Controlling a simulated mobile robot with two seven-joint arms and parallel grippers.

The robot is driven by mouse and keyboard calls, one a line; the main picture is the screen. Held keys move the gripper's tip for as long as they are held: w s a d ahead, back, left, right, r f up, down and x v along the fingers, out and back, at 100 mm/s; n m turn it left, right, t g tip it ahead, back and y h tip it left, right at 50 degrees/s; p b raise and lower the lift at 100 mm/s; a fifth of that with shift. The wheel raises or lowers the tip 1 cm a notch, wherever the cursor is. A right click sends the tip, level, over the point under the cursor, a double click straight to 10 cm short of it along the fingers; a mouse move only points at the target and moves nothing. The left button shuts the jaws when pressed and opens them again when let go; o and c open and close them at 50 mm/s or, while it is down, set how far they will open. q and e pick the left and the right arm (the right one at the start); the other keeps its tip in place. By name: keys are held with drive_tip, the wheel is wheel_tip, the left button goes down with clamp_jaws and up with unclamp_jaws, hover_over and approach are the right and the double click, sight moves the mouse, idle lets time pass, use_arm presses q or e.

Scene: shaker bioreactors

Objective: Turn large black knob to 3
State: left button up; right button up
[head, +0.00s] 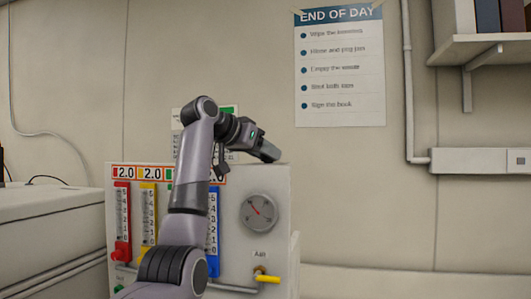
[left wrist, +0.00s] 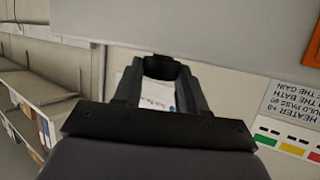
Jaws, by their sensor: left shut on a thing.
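In the left wrist view, my left gripper (left wrist: 160,75) is shut on a dark rounded piece that looks like the large black knob (left wrist: 160,66), against a plain grey surface. Its scale and its setting cannot be read there. In the head view my left arm reaches up across the front of the white instrument panel (head: 282,222), and the left gripper (head: 264,153) is at the panel's upper right edge. The knob cannot be made out in that view, as the gripper covers that spot. My right gripper is not in view.
The panel carries red (head: 122,225), yellow (head: 148,215) and blue (head: 212,245) slider scales, a round gauge (head: 259,212) and a yellow-handled valve (head: 267,277). A grey box (head: 50,220) stands left. A poster (head: 340,75) hangs on the wall; a shelf (head: 485,45) is upper right.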

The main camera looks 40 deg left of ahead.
use_arm(q)
drive_tip(key=shift+a+m+g+h, duration=0.15)
drive_tip(key=shift+m+g+h, duration=0.1)
drive_tip(key=shift+m+h, duration=0.85)
drive_tip(key=shift+a+m+g+h, duration=0.1)
drive_tip(key=shift+m+g+h, duration=0.15)
drive_tip(key=shift+m+h, duration=0.8)
drive_tip(key=shift+w+m+g+h, duration=0.1)
drive_tip(key=shift+m+g+h, duration=0.2)
drive_tip(key=shift+h, duration=0.25)
drive_tip(key=o, duration=1)
drive_tip(key=shift+o, duration=0.2)
drive_tip(key=v, duration=0.7)
drive_tip(key=shift+a, duration=0.15)
